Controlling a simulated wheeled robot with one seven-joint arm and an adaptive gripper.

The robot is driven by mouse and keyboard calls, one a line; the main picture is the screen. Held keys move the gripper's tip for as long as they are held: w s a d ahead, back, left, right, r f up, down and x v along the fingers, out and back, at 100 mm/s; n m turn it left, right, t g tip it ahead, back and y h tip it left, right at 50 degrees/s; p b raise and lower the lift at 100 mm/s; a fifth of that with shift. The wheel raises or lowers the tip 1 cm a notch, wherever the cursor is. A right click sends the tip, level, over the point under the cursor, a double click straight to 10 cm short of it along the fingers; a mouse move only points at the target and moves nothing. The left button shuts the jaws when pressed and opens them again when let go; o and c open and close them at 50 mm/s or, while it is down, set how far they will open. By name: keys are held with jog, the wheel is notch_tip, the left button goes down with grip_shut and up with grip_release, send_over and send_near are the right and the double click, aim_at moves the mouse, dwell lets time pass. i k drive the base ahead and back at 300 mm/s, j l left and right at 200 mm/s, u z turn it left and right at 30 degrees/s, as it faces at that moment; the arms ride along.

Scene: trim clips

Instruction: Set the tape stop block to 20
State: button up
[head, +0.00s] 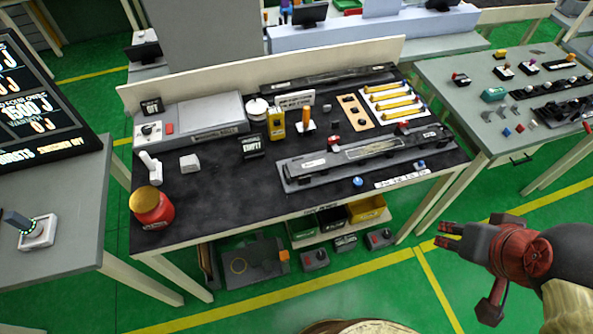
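A long grey fixture (313,179) lies on the right half of the dark bench top, near its front edge. A dark rail with a pale scale strip (375,150) and small white labels runs along it. A small dark block with a red part (334,141) stands just behind the rail. I cannot tell which part is the tape stop block, and the scale numbers are too small to read. My gripper (444,235) is at the right, in front of the bench and well apart from the fixture. Its two red-tipped fingers look apart, with nothing between them.
A red jar (152,208) with an orange lid stands at the bench's front left. Yellow bars (390,97) lie on a white tray at the back right. A side table (52,213) is left, another bench (475,108) right. The bench's front middle is mostly clear.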

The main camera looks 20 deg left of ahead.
aim_at(420, 166)
jog(key=i, duration=0.9)
